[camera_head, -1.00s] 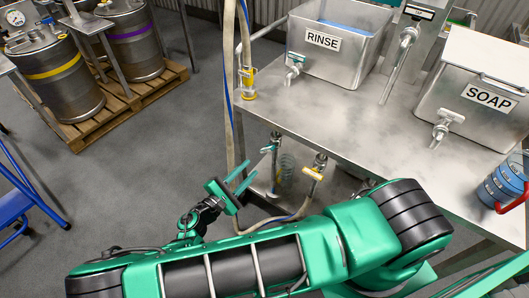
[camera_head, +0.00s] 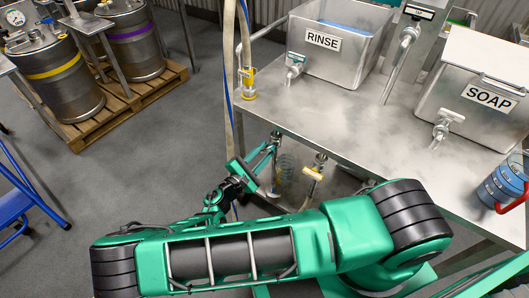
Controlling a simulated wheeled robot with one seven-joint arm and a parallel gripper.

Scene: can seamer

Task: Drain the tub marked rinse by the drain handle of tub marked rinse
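The metal tub marked RINSE (camera_head: 350,68) stands on the steel table, with blue water visible inside. Its drain tap with the drain handle (camera_head: 295,58) sticks out of the tub's front left, above the tabletop. My gripper (camera_head: 273,168) is below and in front of the table's left front edge, well under the drain handle and apart from it. Its green fingers look spread and empty, pointing up and right near the pipes under the table.
The tub marked SOAP (camera_head: 470,100) with its own tap stands at the right. A yellow-handled valve (camera_head: 315,173) is under the table edge, close to my gripper. A hose and yellow fitting (camera_head: 248,82) stand at the table's left corner. Kegs (camera_head: 62,75) stand on a pallet.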

